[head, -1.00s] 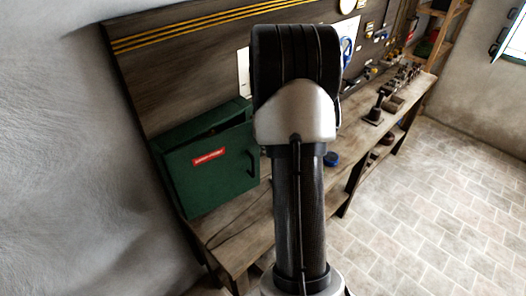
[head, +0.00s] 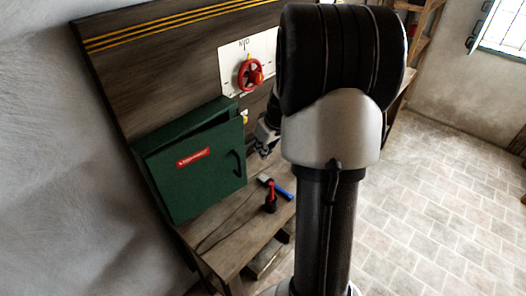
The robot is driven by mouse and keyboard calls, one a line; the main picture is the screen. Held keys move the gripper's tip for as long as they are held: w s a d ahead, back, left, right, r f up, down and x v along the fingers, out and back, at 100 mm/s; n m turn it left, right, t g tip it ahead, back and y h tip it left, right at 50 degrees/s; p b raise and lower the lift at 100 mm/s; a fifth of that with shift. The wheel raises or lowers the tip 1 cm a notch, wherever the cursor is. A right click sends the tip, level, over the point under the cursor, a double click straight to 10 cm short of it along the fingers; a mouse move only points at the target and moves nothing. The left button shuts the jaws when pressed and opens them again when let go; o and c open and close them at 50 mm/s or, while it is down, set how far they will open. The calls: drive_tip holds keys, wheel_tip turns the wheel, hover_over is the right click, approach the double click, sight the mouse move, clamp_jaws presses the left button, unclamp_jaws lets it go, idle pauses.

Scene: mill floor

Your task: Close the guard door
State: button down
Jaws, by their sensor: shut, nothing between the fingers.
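The guard door (head: 205,172) is the green front panel of a green box (head: 172,127) on the left end of the bench. It has a red label and a black handle (head: 237,164) near its right edge. A dark gap along the top shows it standing slightly ajar. My gripper (head: 261,149) shows in part just right of the door's handle edge, beside my large arm link. It is small and dark here, shut and empty. I cannot tell whether it touches the door.
A red handwheel (head: 250,73) sits on a white panel behind the bench. A blue-handled tool (head: 281,192) and a red and black item (head: 270,198) lie on the bench (head: 228,236) right of the door. My arm hides much of the bench. Tiled floor at right is clear.

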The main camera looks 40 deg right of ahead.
drive_tip(key=w+f, duration=0.7)
drive_tip(key=f, duration=0.1)
drive_tip(key=shift+w+d, duration=0.2)
drive_tip(key=shift+d, duration=0.2)
drive_tip(key=shift+w, duration=0.1)
